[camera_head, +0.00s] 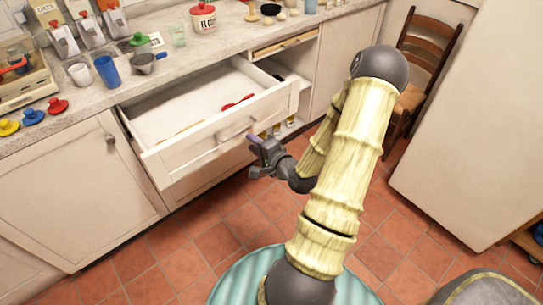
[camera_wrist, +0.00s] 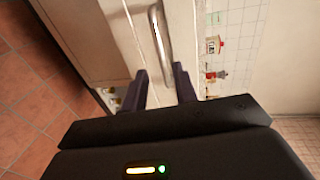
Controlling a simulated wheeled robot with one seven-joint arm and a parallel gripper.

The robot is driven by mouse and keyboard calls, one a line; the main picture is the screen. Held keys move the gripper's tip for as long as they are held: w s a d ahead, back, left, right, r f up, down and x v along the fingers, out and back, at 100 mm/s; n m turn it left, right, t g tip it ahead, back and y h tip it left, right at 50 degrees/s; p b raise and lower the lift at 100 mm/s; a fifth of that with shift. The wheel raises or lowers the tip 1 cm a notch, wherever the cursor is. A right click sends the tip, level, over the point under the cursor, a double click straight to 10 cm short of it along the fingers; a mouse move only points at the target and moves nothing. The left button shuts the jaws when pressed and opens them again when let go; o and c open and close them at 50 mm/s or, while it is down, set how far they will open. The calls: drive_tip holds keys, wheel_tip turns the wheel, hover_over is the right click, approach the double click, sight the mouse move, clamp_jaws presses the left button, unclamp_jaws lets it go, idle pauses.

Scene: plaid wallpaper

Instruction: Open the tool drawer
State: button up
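The white tool drawer (camera_head: 215,140) is pulled well out from the counter in the head view. Its interior is pale and holds a red item and a yellow-orange item. The metal drawer handle (camera_head: 236,130) is on its front panel; it also shows in the wrist view (camera_wrist: 160,38). My gripper (camera_head: 254,145) is just in front of the drawer front, beside the handle's right end. In the wrist view, its two dark fingers are apart, with the handle's near end between and just ahead of the tips. I cannot tell whether they touch it.
A narrow drawer (camera_head: 285,44) is slightly open under the counter, above an open shelf space with small jars. A closed cabinet door (camera_head: 85,185) is at left. A wooden chair (camera_head: 415,75) stands beyond my arm, and a large white panel (camera_head: 470,130) is at right. Tiled floor is clear below the drawer.

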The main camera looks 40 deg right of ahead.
drive_tip(key=p+v, duration=0.8)
drive_tip(key=p, duration=0.2)
drive_tip(key=shift+s, duration=0.3)
idle(0.4)
drive_tip(key=w+a+r+n+g+p, duration=0.4)
drive_tip(key=a+r+n+g, duration=0.25)
drive_tip(key=n+g, duration=0.4)
drive_tip(key=s+a+r+n+g+p, duration=0.1)
drive_tip(key=s+a+r+n, duration=0.2)
drive_tip(key=a+r, duration=0.3)
drive_tip(key=s+a+r+n+g+p, duration=0.1)
drive_tip(key=s+a+r+n, duration=0.2)
drive_tip(key=a+r, duration=0.3)
wheel_tip(320, 180, up, 4)
drive_tip(key=shift+s+a+r+n+h+p, duration=0.1)
drive_tip(key=shift+s+a+n+h+p, duration=0.25)
drive_tip(key=shift+n, duration=0.2)
